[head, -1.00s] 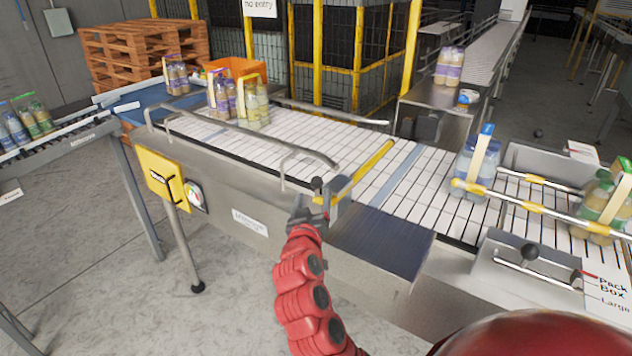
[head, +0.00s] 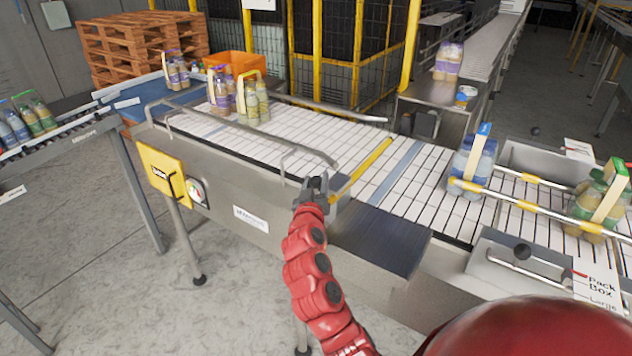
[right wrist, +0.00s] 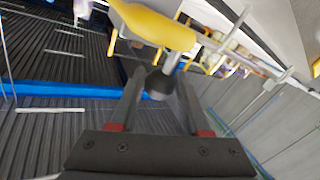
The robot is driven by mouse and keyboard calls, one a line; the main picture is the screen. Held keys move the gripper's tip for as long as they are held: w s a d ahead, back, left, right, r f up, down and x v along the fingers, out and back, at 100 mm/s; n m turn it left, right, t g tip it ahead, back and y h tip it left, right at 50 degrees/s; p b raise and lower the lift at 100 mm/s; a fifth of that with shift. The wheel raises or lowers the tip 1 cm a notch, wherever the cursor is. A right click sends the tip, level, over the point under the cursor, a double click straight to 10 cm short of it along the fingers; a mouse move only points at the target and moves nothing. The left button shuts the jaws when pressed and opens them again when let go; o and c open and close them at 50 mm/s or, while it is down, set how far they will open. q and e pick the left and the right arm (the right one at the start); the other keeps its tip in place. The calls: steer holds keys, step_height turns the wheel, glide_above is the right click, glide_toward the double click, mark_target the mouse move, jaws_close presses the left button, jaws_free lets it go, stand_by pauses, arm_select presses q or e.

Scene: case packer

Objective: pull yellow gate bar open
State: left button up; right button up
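The yellow gate bar (head: 362,168) lies across the white conveyor, from a grey bracket at the near edge toward the far side. It also shows as a blurred yellow shape at the top of the right wrist view (right wrist: 155,24). A dark round knob (right wrist: 161,86) on a short stem sits below the bar in that view. My right gripper (head: 316,186) is at the bar's near end; its fingers (right wrist: 158,88) stand apart on either side of the knob, with small gaps showing. In the head view the gripper hides the knob. My left gripper is out of view.
A curved metal guide rail (head: 250,128) runs beside the bar's near end. Bottle packs (head: 252,105) stand upstream on the belt; another pack (head: 470,165) stands to the right of the bar. A dark plate (head: 380,238) and a box with a knobbed handle (head: 530,262) are at right.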

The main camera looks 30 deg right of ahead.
jaws_close()
stand_by(1.1)
